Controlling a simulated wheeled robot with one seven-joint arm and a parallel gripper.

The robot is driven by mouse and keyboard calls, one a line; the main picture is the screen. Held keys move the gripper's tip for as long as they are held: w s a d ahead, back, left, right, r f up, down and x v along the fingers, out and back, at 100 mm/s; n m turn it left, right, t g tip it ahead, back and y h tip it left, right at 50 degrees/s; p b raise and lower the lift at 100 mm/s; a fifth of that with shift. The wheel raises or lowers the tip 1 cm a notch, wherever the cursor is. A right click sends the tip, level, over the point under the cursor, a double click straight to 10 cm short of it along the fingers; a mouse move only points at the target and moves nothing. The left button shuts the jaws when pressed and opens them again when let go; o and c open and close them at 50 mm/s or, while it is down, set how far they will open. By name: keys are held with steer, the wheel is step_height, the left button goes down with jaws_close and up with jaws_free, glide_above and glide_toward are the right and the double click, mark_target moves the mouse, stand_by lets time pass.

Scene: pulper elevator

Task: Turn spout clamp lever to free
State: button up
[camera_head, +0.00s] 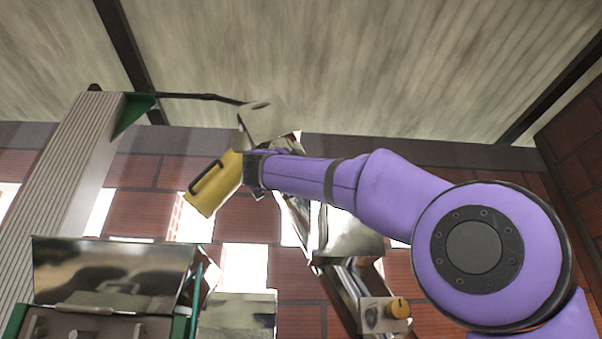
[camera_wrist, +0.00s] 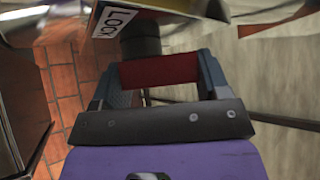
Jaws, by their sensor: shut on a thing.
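In the wrist view my gripper (camera_wrist: 158,72) is shut on a red lever grip (camera_wrist: 160,71), which lies crosswise between its two grey-blue fingers. A dark round post (camera_wrist: 140,42) stands just beyond the red grip. A white label reading LOCK (camera_wrist: 115,22) is fixed above it and a little to the left, on shiny metal. I cannot tell from this view exactly which way the lever points. In the head view my arm reaches up to the left near a shiny metal housing (camera_head: 262,122). The fingers and the lever cannot be made out there.
In the head view a ribbed pale column (camera_head: 65,180) rises at left. A shiny metal box (camera_head: 112,272) stands low at left. Brick walls (camera_head: 245,215) stand behind.

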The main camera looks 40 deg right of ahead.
steer(key=m+g+y, duration=0.1)
steer(key=m, duration=0.1)
steer(key=m+g+y, duration=0.1)
steer(key=m+g, duration=0.1)
steer(key=m, duration=0.1)
steer(key=shift+d+g, duration=0.2)
steer(key=shift+g, duration=0.1)
steer(key=shift+s+d+m+g+y, duration=0.1)
steer(key=shift+m+g+y, duration=0.2)
steer(key=shift+m+y, duration=0.45)
steer(key=shift+s+d+m+g+y, duration=0.1)
steer(key=shift+m+g+y, duration=0.2)
steer(key=shift+m+y, duration=0.45)
steer(key=shift+m, duration=0.3)
steer(key=o, duration=0.9)
steer(key=shift+s, duration=0.1)
steer(key=shift+o, duration=0.2)
steer(key=shift+r, duration=0.1)
steer(key=s+a, duration=0.2)
steer(key=a, duration=0.8)
steer(key=shift+a, duration=0.3)
